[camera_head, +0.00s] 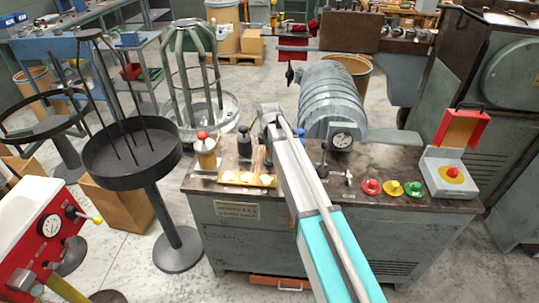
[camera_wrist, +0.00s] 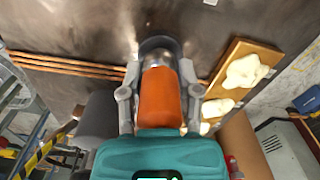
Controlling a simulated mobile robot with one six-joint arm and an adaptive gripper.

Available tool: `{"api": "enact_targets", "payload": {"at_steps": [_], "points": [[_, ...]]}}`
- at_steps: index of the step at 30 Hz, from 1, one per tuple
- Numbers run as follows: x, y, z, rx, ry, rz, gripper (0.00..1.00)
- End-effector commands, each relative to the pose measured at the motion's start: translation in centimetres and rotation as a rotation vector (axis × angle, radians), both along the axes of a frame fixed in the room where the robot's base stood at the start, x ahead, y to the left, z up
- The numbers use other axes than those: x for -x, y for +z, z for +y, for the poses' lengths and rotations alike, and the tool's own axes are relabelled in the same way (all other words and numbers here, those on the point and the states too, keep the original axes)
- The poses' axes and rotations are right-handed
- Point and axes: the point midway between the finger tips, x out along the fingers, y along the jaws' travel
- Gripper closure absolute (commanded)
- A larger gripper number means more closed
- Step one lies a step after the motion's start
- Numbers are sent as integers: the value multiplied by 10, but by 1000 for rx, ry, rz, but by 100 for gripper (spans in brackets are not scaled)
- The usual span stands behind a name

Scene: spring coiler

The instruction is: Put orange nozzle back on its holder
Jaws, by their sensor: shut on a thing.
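In the wrist view, my gripper (camera_wrist: 160,103) has its two grey fingers on either side of the orange nozzle (camera_wrist: 160,98) and is shut on it. The nozzle's far end is a pale metal part (camera_wrist: 158,60). A dark rounded piece (camera_wrist: 157,43) surrounds or lies behind that end; I cannot tell whether they touch or whether it is the holder. In the head view, my arm reaches over the dark worktop (camera_head: 385,160); the fingers and nozzle are not clearly visible there.
A wooden tray with white pieces (camera_wrist: 235,80) lies right of the nozzle in the wrist view. In the head view, an orange red-topped bottle (camera_head: 206,152), a dark bottle (camera_head: 244,144), a gauge (camera_head: 342,139) and coloured buttons (camera_head: 392,188) stand on the worktop. Copper-coloured rods (camera_wrist: 70,66) lie left in the wrist view.

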Motion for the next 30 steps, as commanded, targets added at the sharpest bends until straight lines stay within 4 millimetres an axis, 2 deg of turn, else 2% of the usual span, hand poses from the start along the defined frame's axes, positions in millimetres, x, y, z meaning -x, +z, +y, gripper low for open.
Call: {"api": "enact_targets", "payload": {"at_steps": [29,30], "points": [[0,-9,1,0,1,0,100],[0,-8,1,0,1,0,51]]}}
